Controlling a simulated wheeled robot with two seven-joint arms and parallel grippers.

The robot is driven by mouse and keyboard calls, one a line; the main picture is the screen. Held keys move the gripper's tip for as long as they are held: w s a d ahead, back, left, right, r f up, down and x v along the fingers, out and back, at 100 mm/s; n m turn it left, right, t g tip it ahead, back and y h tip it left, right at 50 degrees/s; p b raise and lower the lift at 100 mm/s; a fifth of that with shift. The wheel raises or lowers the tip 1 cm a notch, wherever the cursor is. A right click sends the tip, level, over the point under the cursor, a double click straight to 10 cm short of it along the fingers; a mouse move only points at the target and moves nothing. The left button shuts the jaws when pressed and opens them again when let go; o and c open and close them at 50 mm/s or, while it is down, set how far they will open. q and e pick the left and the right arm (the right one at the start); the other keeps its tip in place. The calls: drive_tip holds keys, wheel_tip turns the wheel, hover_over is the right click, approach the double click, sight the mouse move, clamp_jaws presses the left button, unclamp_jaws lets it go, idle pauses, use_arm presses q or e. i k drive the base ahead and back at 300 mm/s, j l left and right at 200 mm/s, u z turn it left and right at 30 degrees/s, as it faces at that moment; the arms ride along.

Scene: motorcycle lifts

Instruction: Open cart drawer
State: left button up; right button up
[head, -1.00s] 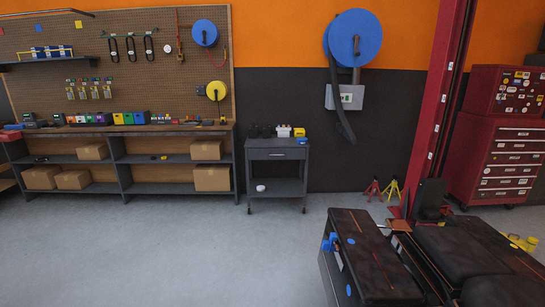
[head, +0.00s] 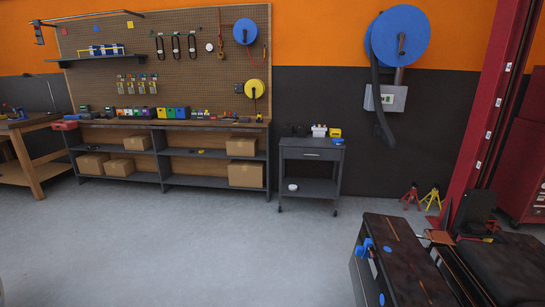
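A dark grey wheeled cart (head: 308,190) stands against the wall, right of the workbench. Its drawer (head: 311,155) is under the top surface and looks shut, with a small handle on its front. Several small items, including a white and a yellow one, sit on the cart top, and a white round item (head: 292,187) lies on its lower shelf. Neither of my grippers shows in the head view. The cart is some distance ahead across the floor.
A long workbench (head: 165,127) with boxes on its shelves is left of the cart. A dark lift platform (head: 400,260) fills the lower right. Red and yellow jack stands (head: 431,199) stand near the red post (head: 490,130). Grey floor (head: 200,250) is clear before the cart.

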sight(295, 152)
drive_tip(key=i, duration=0.7)
drive_tip(key=i+j+z, duration=0.15)
drive_tip(key=i, duration=0.55)
drive_tip(key=i+j, duration=0.1)
drive_tip(key=i, duration=0.65)
drive_tip(key=i+z, duration=0.2)
drive_tip(key=i, duration=0.4)
drive_tip(key=i+z, duration=0.2)
drive_tip(key=i, duration=0.4)
drive_tip(key=i+j+z, duration=0.2)
drive_tip(key=i, duration=0.45)
